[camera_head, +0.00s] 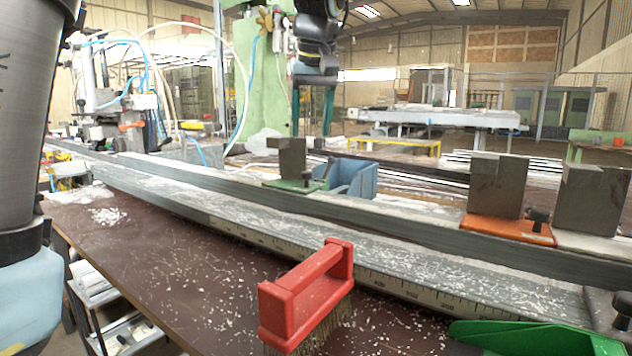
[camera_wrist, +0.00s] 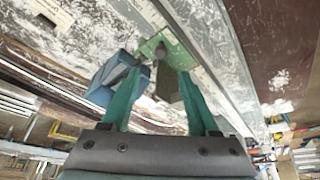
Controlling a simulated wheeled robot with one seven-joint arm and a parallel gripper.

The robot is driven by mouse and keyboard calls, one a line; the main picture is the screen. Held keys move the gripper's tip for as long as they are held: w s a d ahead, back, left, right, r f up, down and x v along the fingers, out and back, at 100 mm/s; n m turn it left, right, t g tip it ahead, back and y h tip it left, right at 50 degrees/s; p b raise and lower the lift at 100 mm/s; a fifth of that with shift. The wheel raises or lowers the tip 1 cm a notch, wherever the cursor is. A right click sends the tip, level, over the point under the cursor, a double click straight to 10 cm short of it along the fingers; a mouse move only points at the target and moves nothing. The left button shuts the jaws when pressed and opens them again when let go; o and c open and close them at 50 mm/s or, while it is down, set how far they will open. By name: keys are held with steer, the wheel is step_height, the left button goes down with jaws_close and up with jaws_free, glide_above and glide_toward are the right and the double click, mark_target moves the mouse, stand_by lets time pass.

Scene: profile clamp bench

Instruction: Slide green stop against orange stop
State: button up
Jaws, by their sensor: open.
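The green stop, a grey block (camera_head: 291,157) on a green base (camera_head: 295,186), sits on the long rail (camera_head: 400,215) left of centre. The orange stop, a grey block (camera_head: 497,186) on an orange base (camera_head: 506,230), sits farther right on the same rail, with a wide gap between them. My gripper (camera_head: 312,130) is open above the green stop, its teal fingers pointing down. In the wrist view, the green stop's base (camera_wrist: 172,47) and block (camera_wrist: 167,82) show around and between the open fingertips (camera_wrist: 160,75). I cannot tell whether they touch.
Another grey block (camera_head: 591,196) stands right of the orange stop. A blue bin (camera_head: 352,177) is behind the green stop. A red-handled brush (camera_head: 308,295) and a green dustpan (camera_head: 530,338) lie in front. Shavings litter the bench. The rail between the stops looks clear.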

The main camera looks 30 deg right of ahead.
mark_target(309, 172)
steer(key=x, duration=1)
steer(key=shift+w+f, duration=0.15)
steer(key=shift+f, duration=0.1)
steer(key=shift+c, duration=0.4)
jaws_close()
steer(key=shift+d+r, duration=0.1)
steer(key=shift+d, duration=0.05)
stand_by(0.5)
